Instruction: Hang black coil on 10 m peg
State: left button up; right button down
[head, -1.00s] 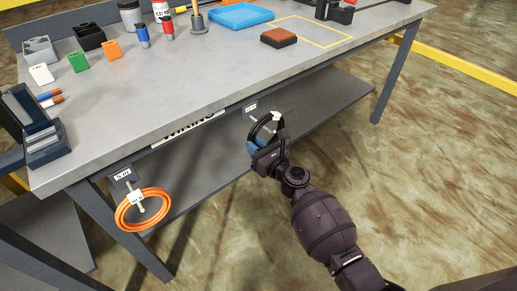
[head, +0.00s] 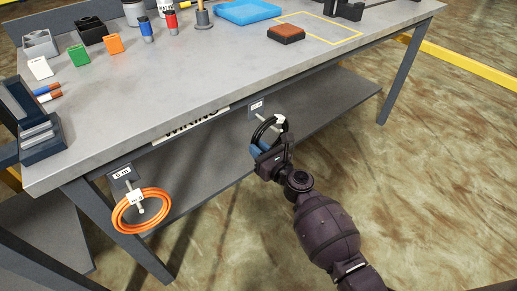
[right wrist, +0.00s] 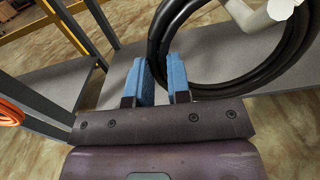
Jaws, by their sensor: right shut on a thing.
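The black coil (head: 253,136) is a ring with a white tag (head: 280,120). My right gripper (head: 259,149) is shut on its lower left part, in front of the bench's front edge. In the right wrist view, the coil (right wrist: 296,50) passes between the blue fingertips (right wrist: 160,80). A small label plate (head: 257,106), its text too small to read, is on the bench front just behind the coil. A pale peg there is partly hidden by the coil; I cannot tell whether the ring is around it. My left gripper is out of view.
An orange coil (head: 119,216) hangs on the peg under the "5 m" label (head: 122,173), left along the bench front. The grey bench top (head: 200,85) holds bins, bottles and a blue tray (head: 248,12). A lower shelf (head: 310,120) runs beneath. Floor at right is clear.

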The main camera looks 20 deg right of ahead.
jog(key=shift+r, duration=0.1)
jog(key=c, duration=1.1)
grip_release()
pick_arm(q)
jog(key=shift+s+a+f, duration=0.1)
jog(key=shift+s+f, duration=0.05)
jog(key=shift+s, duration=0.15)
pick_arm(e)
jog(key=shift+o, duration=0.5)
jog(key=shift+s, duration=0.1)
